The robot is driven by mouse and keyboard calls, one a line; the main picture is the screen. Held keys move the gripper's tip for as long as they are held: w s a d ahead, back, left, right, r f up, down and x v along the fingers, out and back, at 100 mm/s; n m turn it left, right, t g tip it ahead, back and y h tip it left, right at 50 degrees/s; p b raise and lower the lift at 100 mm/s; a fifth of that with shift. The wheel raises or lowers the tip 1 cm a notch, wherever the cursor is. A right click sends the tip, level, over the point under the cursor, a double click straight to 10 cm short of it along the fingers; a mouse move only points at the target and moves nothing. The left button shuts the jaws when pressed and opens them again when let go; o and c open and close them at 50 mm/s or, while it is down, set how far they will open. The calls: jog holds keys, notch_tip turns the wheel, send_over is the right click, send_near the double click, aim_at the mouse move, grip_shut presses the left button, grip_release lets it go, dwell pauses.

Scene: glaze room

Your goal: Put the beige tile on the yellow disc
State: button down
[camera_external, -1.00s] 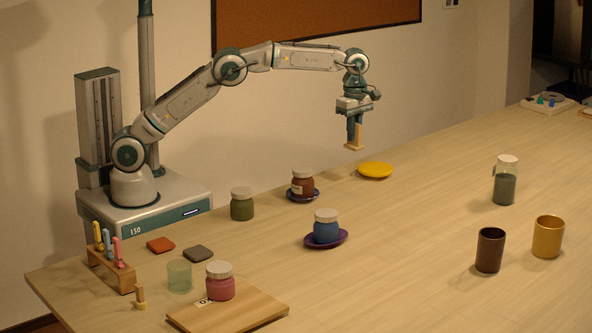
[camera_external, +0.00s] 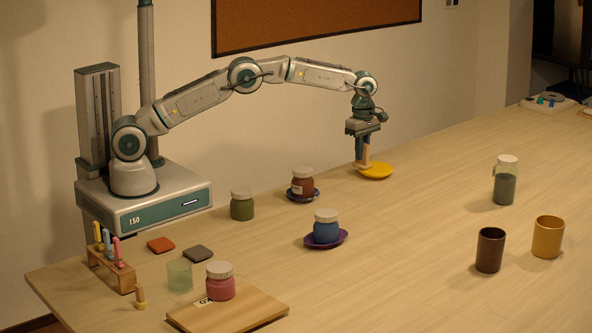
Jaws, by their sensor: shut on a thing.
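The yellow disc (camera_external: 377,172) lies on the table towards the back, below my gripper. My gripper (camera_external: 363,160) points down over the disc's left side and is shut on the beige tile (camera_external: 361,166). The tile is small in this view and partly hidden by the fingers. Its lower edge appears at the disc's left rim; I cannot tell whether it touches the disc or is just above it.
A brown-red jar (camera_external: 303,183) on a dark blue saucer stands left of the disc. A blue jar (camera_external: 326,228) on a purple saucer is nearer the front. A green jar (camera_external: 242,204) stands further left. The table right of the disc is clear up to the glass jar (camera_external: 504,185).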

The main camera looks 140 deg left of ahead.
jog(key=shift+f, duration=0.1)
jog(key=c, duration=1.4)
grip_release()
notch_tip(320, 180, up, 11)
jog(key=shift+r+p, duration=0.1)
jog(key=shift+p, duration=0.55)
jog(key=shift+r, duration=0.55)
jog(key=shift+w, duration=0.1)
